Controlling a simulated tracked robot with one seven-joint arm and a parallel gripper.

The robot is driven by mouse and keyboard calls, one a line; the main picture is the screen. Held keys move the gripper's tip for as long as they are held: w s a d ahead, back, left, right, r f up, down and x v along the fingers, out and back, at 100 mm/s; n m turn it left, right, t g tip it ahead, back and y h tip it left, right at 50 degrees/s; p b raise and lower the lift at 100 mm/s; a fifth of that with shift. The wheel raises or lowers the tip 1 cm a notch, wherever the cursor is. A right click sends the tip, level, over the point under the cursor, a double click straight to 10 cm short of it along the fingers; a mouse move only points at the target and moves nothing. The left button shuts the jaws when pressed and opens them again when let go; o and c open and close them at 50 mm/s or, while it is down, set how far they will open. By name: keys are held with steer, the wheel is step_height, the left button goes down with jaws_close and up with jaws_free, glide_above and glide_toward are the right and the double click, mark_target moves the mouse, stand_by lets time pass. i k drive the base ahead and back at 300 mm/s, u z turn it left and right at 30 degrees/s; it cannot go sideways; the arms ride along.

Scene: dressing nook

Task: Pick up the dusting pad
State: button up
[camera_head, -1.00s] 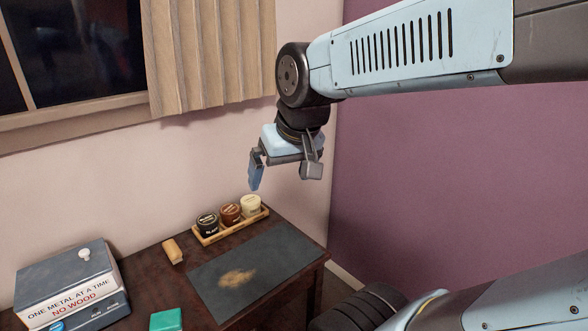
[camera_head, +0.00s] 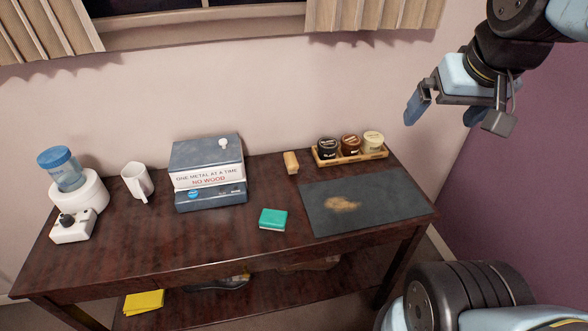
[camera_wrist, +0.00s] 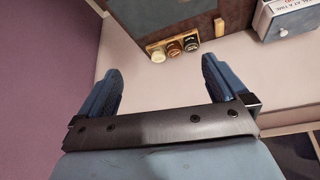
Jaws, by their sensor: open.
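A teal-green rectangular pad (camera_head: 273,219) lies flat near the front middle of the dark wooden table (camera_head: 150,250); it looks the most like a dusting pad, but I cannot be sure. A tan block (camera_head: 291,162) sits farther back and also shows in the wrist view (camera_wrist: 219,27). A folded yellow cloth (camera_head: 144,302) is on the lower shelf. My gripper (camera_head: 445,113) is open and empty, high above and right of the table's right end, well apart from all three. In the wrist view its two blue fingers (camera_wrist: 160,72) are spread with nothing between them.
A dark mat (camera_head: 390,205) with a dusty patch covers the table's right side. Behind it a wooden tray (camera_head: 350,158) holds three jars. A grey box (camera_head: 205,153), a white mug (camera_head: 137,181) and a blue-topped device (camera_head: 63,168) stand left. Bare tabletop surrounds the green pad.

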mark_target(270, 219)
steer(key=z, duration=0.3)
steer(key=k, duration=1.5)
steer(key=u, duration=0.75)
steer(key=i, duration=1)
